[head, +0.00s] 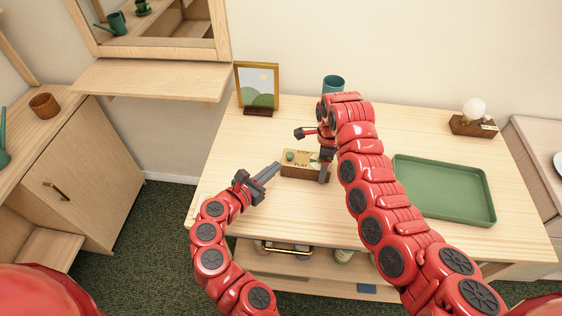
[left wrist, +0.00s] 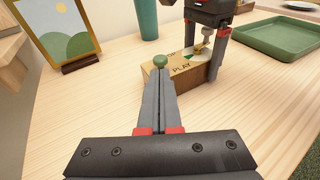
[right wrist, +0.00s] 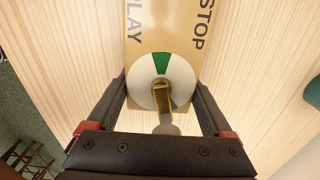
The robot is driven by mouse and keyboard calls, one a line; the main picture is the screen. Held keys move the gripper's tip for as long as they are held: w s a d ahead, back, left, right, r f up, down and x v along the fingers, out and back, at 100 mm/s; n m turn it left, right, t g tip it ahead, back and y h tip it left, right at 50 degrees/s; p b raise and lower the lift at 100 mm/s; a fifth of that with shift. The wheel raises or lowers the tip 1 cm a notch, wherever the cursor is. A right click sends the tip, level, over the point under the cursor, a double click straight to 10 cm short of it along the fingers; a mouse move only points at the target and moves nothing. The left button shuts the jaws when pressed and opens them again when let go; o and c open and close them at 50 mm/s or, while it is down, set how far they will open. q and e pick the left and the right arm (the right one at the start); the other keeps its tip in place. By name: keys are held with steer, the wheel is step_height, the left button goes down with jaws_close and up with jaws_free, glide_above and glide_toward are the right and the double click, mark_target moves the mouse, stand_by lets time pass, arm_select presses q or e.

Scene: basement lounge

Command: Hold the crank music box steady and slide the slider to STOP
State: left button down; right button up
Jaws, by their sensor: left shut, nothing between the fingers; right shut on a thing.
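The crank music box (head: 291,171) is a small wooden block on the table, with PLAY and STOP printed on its top. Its round green slider knob (left wrist: 160,61) stands at the box's left end; which word it is nearer I cannot tell. My left gripper (head: 278,166) is shut and empty, its tips close to the knob; contact is unclear. My right gripper (head: 325,172) is shut on the box, one finger on each side of the crank end. The right wrist view shows the white dial with a green wedge (right wrist: 161,64) and the brass crank (right wrist: 162,92); the knob is out of that view.
A framed picture (head: 257,88) and a teal cup (head: 333,84) stand behind the box. A green tray (head: 443,190) lies to the right, with a bulb lamp (head: 474,114) behind it. The table (head: 235,150) is clear left of the box.

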mark_target(283, 162)
arm_select(q)
steer(key=shift+x, duration=1.85)
steer(key=shift+w, duration=0.1)
steer(key=shift+w+d, duration=0.2)
steer(key=shift+w, duration=1.15)
steer(key=shift+s, duration=0.1)
arm_select(e)
steer(key=shift+a, duration=0.1)
arm_select(q)
steer(key=v, duration=1.4)
